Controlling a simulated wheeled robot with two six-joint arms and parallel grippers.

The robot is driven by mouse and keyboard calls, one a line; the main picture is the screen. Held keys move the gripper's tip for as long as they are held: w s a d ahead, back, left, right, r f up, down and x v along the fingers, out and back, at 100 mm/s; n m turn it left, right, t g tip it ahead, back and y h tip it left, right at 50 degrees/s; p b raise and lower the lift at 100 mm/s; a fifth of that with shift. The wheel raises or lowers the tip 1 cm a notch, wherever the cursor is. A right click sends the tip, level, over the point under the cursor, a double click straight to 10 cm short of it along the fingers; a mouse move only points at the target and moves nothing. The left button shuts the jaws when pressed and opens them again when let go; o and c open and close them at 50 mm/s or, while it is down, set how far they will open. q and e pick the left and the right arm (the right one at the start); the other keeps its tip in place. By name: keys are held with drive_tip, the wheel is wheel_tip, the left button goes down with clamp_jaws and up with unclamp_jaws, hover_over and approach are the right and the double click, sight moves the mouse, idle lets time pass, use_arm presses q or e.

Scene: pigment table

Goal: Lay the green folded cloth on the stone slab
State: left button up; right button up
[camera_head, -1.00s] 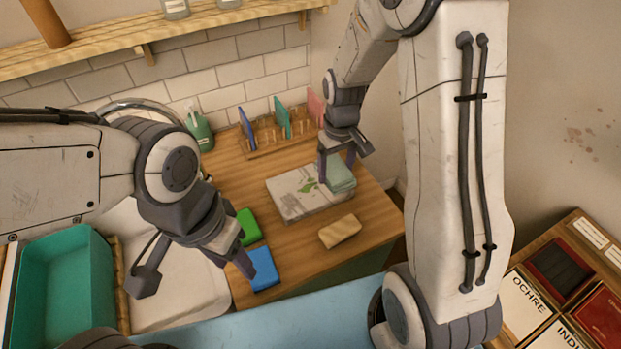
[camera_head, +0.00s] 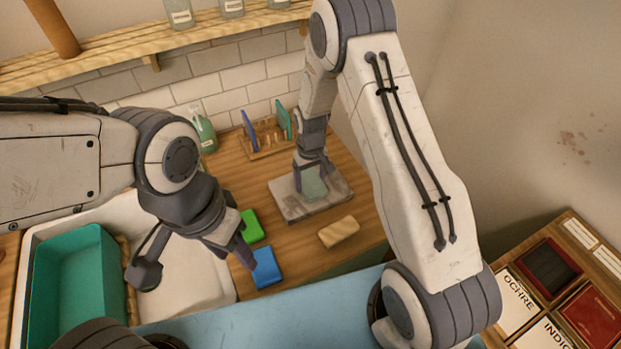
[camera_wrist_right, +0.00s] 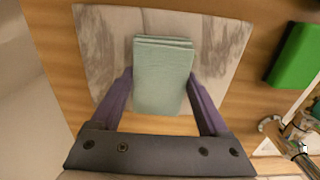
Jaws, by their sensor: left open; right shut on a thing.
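The stone slab (camera_head: 331,195) is a pale, grey-veined plate on the wooden counter. It also shows in the right wrist view (camera_wrist_right: 224,40). The green folded cloth (camera_head: 313,184) is a pale green folded pad. My right gripper (camera_head: 312,172) is shut on the cloth, with one finger at each side of it, as the right wrist view (camera_wrist_right: 163,88) shows. The cloth is over the slab in both views; I cannot tell whether it touches the slab. My left gripper (camera_head: 198,268) is open and empty, near the sink's right side.
A bright green block (camera_head: 251,226), a blue block (camera_head: 266,267) and a tan block (camera_head: 339,231) lie on the counter. A wooden rack (camera_head: 270,151) with upright coloured plates stands behind the slab. A teal basin (camera_head: 75,285) sits in the white sink (camera_head: 190,285) at left.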

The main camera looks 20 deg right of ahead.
drive_tip(key=shift+f, duration=0.2)
drive_tip(key=o, duration=1.2)
drive_tip(key=shift+r, duration=0.1)
